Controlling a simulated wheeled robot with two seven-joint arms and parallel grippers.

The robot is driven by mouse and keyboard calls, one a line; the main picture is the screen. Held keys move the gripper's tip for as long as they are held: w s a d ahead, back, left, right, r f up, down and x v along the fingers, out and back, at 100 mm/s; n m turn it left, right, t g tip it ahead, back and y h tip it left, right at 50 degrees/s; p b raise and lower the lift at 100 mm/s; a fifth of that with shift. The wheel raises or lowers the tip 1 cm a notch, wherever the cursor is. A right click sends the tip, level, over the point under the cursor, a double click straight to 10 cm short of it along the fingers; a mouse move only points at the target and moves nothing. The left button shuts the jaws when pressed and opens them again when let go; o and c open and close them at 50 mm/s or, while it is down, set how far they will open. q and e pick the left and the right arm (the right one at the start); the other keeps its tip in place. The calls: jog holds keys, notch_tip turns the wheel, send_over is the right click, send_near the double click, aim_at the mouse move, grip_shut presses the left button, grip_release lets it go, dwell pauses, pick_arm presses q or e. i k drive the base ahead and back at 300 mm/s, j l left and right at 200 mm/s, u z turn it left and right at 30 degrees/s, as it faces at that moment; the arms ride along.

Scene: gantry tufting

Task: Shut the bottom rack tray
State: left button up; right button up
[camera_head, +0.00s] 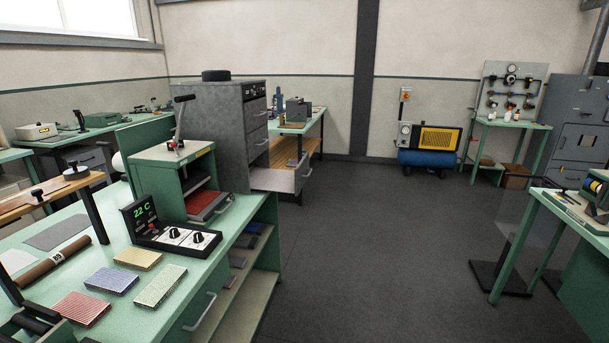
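A grey metal cabinet (222,120) with several stacked drawers stands behind the green bench. Its lowest visible tray (272,180) is pulled out to the right, with a light front panel and a handle (308,172) at its outer end. The drawers above it (257,143) look shut. The cabinet's lower part is hidden by the bench and the green press. Neither of my grippers is in view.
The green bench (190,285) at left holds a green press (172,165) with a red tray, a control box (168,232) and several small pads. Open dark floor (390,240) lies right of the cabinet. Another green table (570,215) stands at right.

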aim_at(273, 180)
jog(key=i+l, duration=0.1)
jog(key=i, duration=0.3)
jog(key=i+l+u, duration=0.15)
jog(key=i, duration=0.25)
jog(key=i+l, duration=0.15)
jog(key=i, duration=0.25)
jog(key=i+l+u, duration=0.15)
jog(key=i, duration=0.3)
